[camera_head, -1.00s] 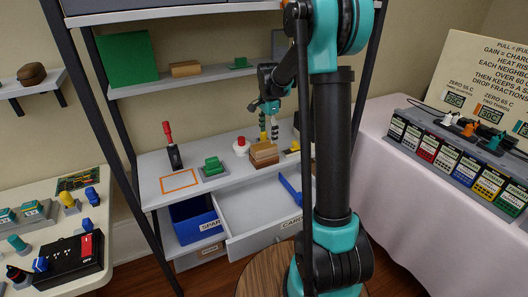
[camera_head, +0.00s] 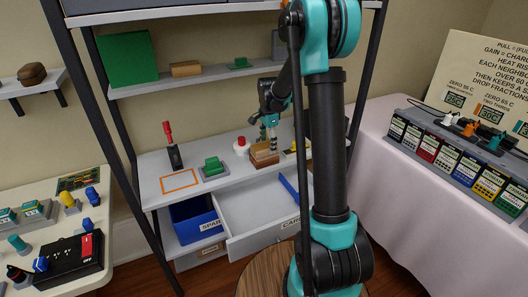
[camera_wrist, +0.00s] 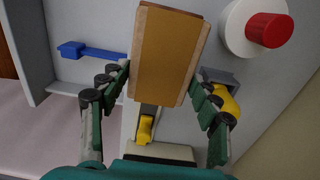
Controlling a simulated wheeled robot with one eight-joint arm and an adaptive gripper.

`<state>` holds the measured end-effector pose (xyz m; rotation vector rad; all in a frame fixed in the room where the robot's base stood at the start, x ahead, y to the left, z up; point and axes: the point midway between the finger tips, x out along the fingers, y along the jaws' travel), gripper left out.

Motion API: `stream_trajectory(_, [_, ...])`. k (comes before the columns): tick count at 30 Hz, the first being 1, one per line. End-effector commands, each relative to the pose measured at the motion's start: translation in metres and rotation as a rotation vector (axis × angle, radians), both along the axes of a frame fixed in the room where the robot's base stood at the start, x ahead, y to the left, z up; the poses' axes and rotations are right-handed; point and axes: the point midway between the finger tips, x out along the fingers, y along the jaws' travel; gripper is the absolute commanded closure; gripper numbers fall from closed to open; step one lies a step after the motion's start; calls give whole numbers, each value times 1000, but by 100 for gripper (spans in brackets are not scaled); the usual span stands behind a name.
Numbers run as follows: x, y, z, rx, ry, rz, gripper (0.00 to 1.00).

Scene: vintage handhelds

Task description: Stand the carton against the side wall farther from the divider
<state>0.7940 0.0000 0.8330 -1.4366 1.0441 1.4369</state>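The carton, a brown box (camera_head: 264,155), stands on the shelf board above the open drawer. In the wrist view the carton (camera_wrist: 165,58) lies between my two fingers, tan on its broad face with paler sides. My gripper (camera_head: 268,144) has come down over it; in the wrist view the fingers (camera_wrist: 161,76) are spread on either side, very close to the carton's edges. I cannot tell whether they touch it. The pulled-out drawer (camera_head: 248,205) has a blue divider (camera_head: 289,187) lying inside; the divider (camera_wrist: 100,52) also shows in the wrist view. My arm hides the drawer's right part.
A white button with a red top (camera_head: 241,146), a green block (camera_head: 213,167) and a red-handled switch (camera_head: 172,148) stand on the same board. A yellow part (camera_wrist: 222,100) is close to the right finger. A blue bin (camera_head: 193,220) sits left of the drawer.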

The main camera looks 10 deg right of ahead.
Motion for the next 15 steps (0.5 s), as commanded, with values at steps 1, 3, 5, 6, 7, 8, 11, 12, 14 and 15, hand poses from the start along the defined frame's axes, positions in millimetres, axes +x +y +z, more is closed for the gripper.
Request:
stream_trajectory(1, [0,0,0,0,0,0,48])
stream_trajectory(3, [0,0,0,0,0,0,56])
stream_trajectory(5, [0,0,0,0,0,0,64])
stream_trajectory(6, [0,0,0,0,0,0,69])
stream_trajectory(7, [0,0,0,0,0,0,73])
stream_trajectory(8, [0,0,0,0,0,0,76])
stream_trajectory(11, [0,0,0,0,0,0,89])
stream_trajectory(12, [0,0,0,0,0,0,94])
stream_trajectory(14, [0,0,0,0,0,0,100])
stream_trajectory(15, [0,0,0,0,0,0,100])
